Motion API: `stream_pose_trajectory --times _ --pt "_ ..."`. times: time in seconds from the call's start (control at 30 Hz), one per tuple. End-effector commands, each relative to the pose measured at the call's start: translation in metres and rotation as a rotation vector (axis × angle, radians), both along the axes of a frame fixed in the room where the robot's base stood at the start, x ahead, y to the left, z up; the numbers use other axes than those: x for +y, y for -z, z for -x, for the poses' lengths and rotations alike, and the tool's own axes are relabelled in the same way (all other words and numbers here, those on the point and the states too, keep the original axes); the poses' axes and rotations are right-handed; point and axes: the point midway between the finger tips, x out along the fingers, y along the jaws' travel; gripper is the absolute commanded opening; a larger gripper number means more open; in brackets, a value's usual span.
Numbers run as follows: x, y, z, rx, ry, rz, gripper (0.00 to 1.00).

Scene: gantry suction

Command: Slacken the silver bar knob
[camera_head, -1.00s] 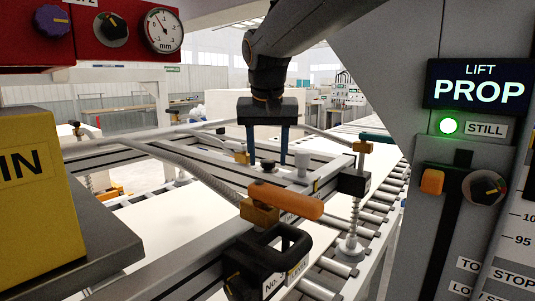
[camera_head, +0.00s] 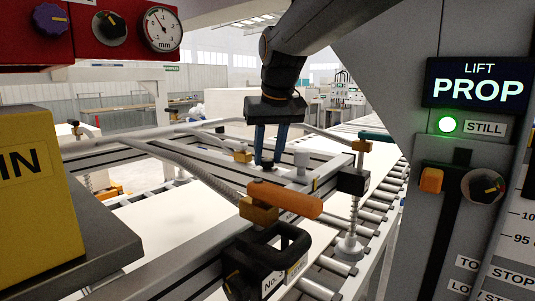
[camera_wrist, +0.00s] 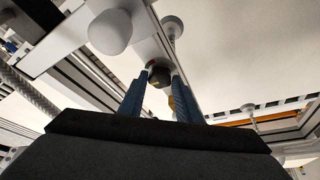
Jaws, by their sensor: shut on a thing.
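The silver bar knob (camera_wrist: 159,76) is a small dark knob on a pale bar (camera_wrist: 155,45), seen between my fingertips in the wrist view. In the head view the knob (camera_head: 267,165) shows as a small dark shape at the fingertips, partly hidden. My gripper (camera_head: 268,160) comes down from above with two blue fingers, shut on the knob. In the wrist view the fingers (camera_wrist: 158,82) lean in on either side of it.
A pale cylinder (camera_head: 302,158) stands just right of the knob. Nearer are an orange lever (camera_head: 285,200) and a black handle (camera_head: 272,258). A spring suction cup (camera_head: 351,235) hangs at right over rollers. The lift panel (camera_head: 478,90) reads PROP, with a green lamp beside STILL.

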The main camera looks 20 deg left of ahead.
Motion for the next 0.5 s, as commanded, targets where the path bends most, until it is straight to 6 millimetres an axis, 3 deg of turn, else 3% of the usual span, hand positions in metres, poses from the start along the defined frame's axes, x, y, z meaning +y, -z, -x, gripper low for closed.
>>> stream_pose_trajectory --times 0.5 --pt "-0.0013 -0.0008 -0.0028 -0.002 -0.265 -0.002 0.08"
